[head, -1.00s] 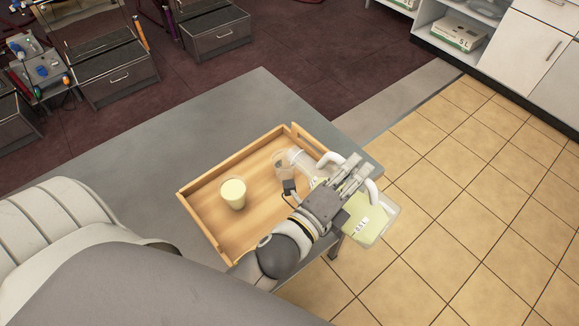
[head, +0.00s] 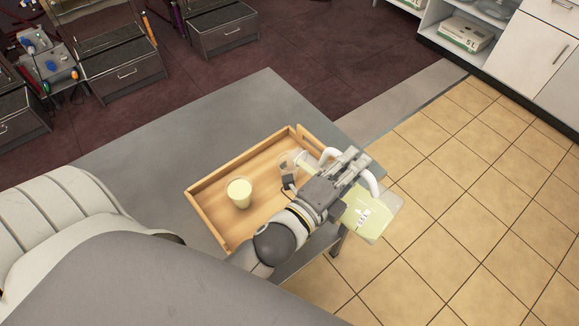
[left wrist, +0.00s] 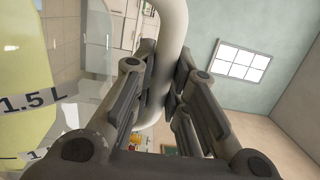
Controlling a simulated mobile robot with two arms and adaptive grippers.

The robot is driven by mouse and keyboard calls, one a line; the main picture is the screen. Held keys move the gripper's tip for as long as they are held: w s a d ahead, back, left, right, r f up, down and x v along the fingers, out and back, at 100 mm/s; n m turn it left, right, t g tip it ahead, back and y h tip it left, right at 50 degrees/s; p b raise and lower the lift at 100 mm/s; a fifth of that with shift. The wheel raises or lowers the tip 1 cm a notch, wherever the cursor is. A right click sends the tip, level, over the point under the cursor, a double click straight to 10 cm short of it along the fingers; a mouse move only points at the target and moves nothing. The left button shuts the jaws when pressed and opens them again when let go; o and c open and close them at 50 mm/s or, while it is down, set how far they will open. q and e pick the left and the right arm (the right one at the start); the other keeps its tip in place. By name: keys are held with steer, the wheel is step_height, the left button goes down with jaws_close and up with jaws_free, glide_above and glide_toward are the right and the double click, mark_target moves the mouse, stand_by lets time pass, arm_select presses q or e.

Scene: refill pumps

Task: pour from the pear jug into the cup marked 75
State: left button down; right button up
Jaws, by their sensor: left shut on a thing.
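The pear jug (head: 366,214) is clear, with pale yellow-green liquid and a white handle. It is tilted, its neck toward the tray and its body out past the tray's right side. My left gripper (head: 350,166) is shut on the handle, which also shows between the fingers in the left wrist view (left wrist: 172,50). That view shows the jug's side (left wrist: 30,75) with a 1.5 L mark. A clear cup (head: 289,160) stands in the tray by the jug's neck, partly hidden by my gripper and the jug; its contents are unclear. No 75 is readable. My right gripper is out of view.
A second cup (head: 240,192), holding pale yellow-green liquid, stands in the wooden tray (head: 206,216) left of the clear cup. The tray has raised rims and sits on a grey table (head: 150,165). The table's left part is bare.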

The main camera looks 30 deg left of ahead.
arm_select(q)
steer(key=shift+r, duration=0.2)
steer(key=shift+w+a+r+n+p, duration=0.15)
steer(key=shift+a+r+n+p, duration=0.35)
steer(key=shift+p, duration=0.95)
steer(key=shift+f, duration=0.1)
stand_by(3.8)
steer(key=shift+d+f+b, duration=0.25)
steer(key=shift+f+b, duration=0.1)
steer(key=shift+b, duration=0.05)
steer(key=shift+d+f+m+b, duration=0.25)
steer(key=shift+f+m+b, duration=0.1)
steer(key=shift+m, duration=0.05)
steer(key=shift+d, duration=0.15)
steer(key=shift+r, duration=0.1)
